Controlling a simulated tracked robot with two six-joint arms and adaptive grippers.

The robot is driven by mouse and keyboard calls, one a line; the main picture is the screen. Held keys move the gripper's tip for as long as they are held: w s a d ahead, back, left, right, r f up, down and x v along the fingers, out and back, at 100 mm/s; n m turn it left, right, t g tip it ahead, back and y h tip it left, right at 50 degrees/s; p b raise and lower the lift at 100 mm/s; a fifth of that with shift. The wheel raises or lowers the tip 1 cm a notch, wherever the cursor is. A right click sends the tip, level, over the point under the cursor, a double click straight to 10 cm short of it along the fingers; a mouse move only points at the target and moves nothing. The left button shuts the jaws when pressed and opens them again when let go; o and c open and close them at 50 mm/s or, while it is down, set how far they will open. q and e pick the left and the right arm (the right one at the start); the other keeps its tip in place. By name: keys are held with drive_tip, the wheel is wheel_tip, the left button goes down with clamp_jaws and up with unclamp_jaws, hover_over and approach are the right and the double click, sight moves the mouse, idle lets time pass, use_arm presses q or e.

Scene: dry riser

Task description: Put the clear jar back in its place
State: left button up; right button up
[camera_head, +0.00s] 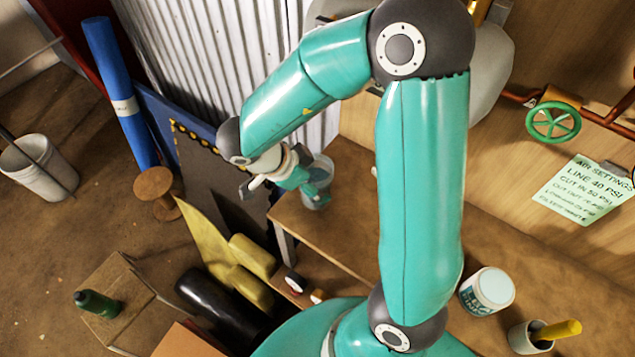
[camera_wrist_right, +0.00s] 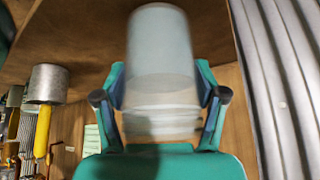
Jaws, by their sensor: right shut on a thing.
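The clear jar (camera_head: 318,186) is a see-through, pale grey cylinder at the far left end of the wooden bench. My right gripper (camera_head: 305,180) is shut on it. In the right wrist view the jar (camera_wrist_right: 160,70) stands between the two fingers of my right gripper (camera_wrist_right: 160,105) and looks blurred. That view looks upside down, with the brown bench top at its upper edge. I cannot tell whether the jar touches the bench. My left gripper is not in view.
On the bench stand a white labelled tub (camera_head: 487,291) and a metal cup (camera_head: 530,337) with a yellow handle in it. Corrugated metal sheet (camera_head: 215,60) rises behind my right arm. A green-wheeled valve (camera_head: 553,121) and a paper notice (camera_head: 580,190) are on the wooden wall.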

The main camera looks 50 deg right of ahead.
drive_tip(key=shift+f, duration=1)
drive_tip(key=shift+f, duration=0.1)
drive_tip(key=o, duration=1.8)
drive_tip(key=shift+c, duration=0.2)
drive_tip(key=p+v, duration=0.1)
drive_tip(key=v, duration=1.1)
